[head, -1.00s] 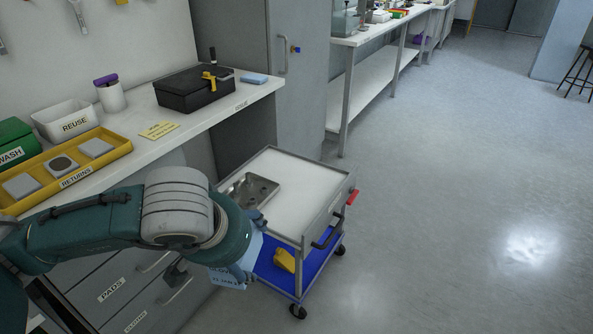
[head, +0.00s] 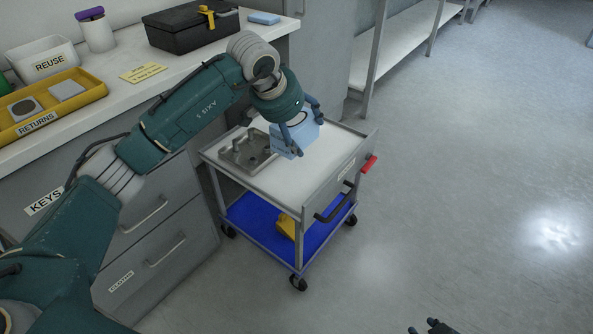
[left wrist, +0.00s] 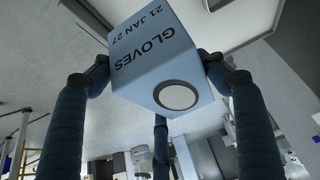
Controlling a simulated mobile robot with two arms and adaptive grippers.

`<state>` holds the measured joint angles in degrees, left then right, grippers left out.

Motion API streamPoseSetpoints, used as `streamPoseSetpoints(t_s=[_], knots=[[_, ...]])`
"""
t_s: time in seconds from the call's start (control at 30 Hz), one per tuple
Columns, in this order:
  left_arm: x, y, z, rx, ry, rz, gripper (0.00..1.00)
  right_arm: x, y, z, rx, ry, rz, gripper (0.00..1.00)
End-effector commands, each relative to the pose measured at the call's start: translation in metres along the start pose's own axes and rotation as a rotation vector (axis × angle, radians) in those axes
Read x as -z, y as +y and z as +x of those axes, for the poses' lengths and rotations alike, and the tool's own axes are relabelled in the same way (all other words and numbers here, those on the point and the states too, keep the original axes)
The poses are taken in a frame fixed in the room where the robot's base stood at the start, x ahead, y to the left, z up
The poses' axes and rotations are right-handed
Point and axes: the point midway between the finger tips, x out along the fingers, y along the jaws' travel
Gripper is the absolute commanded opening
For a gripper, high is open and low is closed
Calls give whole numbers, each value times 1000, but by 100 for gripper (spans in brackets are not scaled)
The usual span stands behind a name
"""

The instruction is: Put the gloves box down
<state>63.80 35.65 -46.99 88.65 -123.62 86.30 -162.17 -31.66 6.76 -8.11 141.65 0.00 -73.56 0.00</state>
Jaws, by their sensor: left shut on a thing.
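The light blue gloves box (head: 288,142) is in the fingers of my left gripper (head: 300,125), over the white top of the cart (head: 287,185). In the left wrist view the box (left wrist: 165,50) sits between the fingers, with the lettering GLOVES and 21 JAN 27 and a pale round spot in a dark ring on its faces. I cannot tell whether the box touches the cart top. Dark tips, seemingly of my right gripper (head: 432,328), show at the bottom edge of the head view; their opening is unclear.
A grey metal tray (head: 247,150) lies on the cart's left part, close to the box. The cart's front right top is bare. A yellow thing (head: 286,226) is on its blue lower shelf (head: 255,222). The worktop with a black case (head: 190,28) stands behind left. Open floor lies right.

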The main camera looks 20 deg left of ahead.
Motion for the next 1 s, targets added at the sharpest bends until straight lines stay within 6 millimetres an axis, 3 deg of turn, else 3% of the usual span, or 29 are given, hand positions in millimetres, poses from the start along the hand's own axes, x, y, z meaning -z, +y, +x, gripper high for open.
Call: streamPoseSetpoints(t_s=[0.17, 0.4, 1.0], knots=[[-22, 1, 37, -2, -2, -2, 46, 46, -6, 6, 11, 186, -4, 28], [-46, 1, 79, -2, -1, -2, 46, 107, -13, -3, 25, 430, -7, 28], [-76, 0, 132, 1, 0, -2, 46, 177, -22, -39, 45, 756, -6, 28]])
